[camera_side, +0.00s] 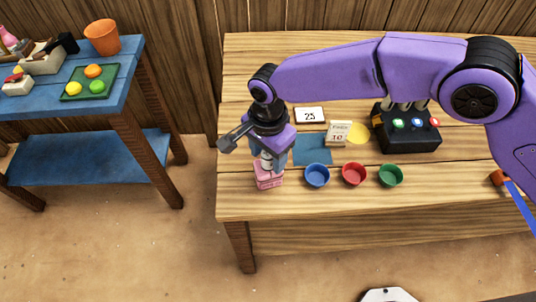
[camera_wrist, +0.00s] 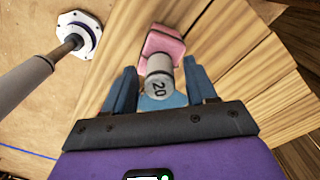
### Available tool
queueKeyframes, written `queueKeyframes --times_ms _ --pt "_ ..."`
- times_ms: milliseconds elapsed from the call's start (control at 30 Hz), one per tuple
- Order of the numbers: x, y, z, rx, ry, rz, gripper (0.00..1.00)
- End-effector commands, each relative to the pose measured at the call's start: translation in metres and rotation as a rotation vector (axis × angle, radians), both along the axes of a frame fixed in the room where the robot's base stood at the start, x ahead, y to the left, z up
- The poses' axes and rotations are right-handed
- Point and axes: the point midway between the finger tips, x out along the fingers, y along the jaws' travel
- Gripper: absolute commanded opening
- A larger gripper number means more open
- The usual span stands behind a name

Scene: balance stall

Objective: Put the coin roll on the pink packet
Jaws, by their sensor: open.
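The pink packet (camera_side: 268,181) is near the left front of the wooden table, and it also shows in the wrist view (camera_wrist: 163,42). The coin roll (camera_wrist: 159,84) is a pale cylinder with a grey band and the number 20. In the side view the coin roll (camera_side: 267,163) is upright on top of the packet, as far as I can tell; its lower edge is partly hidden. My gripper (camera_side: 267,160) is right above the packet, open, with its fingers on either side of the roll. In the wrist view my gripper (camera_wrist: 162,90) shows gaps between the fingers and the roll.
Blue (camera_side: 317,175), red (camera_side: 354,174) and green (camera_side: 390,175) bowls stand right of the packet. Behind are a blue mat (camera_side: 312,150), a 25 sign (camera_side: 309,115), a 10 card (camera_side: 338,133) and a black button box (camera_side: 405,135). Bare wood lies in front.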

Motion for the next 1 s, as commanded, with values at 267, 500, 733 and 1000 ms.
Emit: queueKeyframes --times_ms 267,500,733,1000 --pt "0.000 0.000 0.055 0.004 -0.002 0.000 0.56" --pt "0.000 0.001 0.095 0.003 -0.001 0.000 0.56" --pt "0.000 0.000 0.110 0.000 0.000 0.000 0.56" --pt "0.000 -0.001 0.112 0.000 0.000 0.004 0.56"
